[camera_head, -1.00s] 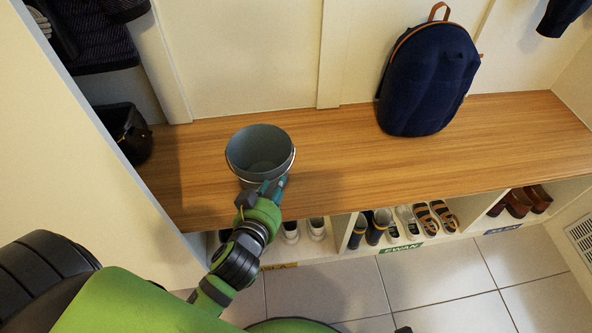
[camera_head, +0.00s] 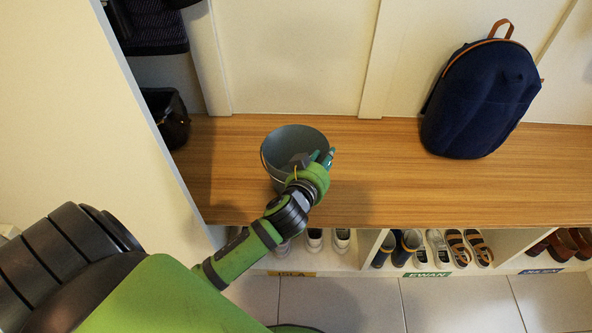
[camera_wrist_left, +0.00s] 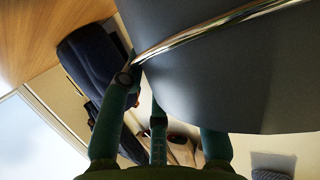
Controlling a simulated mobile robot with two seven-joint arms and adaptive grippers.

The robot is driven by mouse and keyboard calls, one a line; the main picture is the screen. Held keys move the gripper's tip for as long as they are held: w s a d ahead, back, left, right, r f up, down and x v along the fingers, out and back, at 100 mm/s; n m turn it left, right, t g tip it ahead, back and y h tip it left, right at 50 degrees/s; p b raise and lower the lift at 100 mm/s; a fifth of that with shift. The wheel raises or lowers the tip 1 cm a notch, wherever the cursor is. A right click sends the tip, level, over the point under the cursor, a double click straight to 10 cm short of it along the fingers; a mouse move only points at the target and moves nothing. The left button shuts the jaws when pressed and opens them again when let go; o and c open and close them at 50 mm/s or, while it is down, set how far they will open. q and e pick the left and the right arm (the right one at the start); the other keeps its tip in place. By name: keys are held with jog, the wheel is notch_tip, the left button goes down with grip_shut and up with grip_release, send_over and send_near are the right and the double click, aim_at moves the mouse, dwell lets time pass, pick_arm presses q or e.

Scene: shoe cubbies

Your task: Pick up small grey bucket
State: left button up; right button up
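The small grey bucket (camera_head: 285,143) stands upright on the wooden bench, with a thin metal handle hanging at its side. My left gripper (camera_head: 316,158) is at the bucket's front right rim. Its dark and teal fingers overlap the rim in the head view. The fingers (camera_wrist_left: 168,110) are spread apart there. The bucket hides some of their tips, so contact is unclear. My right gripper is in neither view.
The wooden bench (camera_head: 380,180) is clear between the bucket and a dark blue backpack (camera_head: 480,100) at the right. A black bag-like item (camera_head: 168,115) sits at the left end by a pale side panel (camera_head: 95,120). Cubbies below hold several shoes (camera_head: 440,248).

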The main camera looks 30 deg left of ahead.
pick_arm(q)
jog(key=shift+w+f, duration=0.15)
jog(key=shift+w, duration=0.35)
grip_shut()
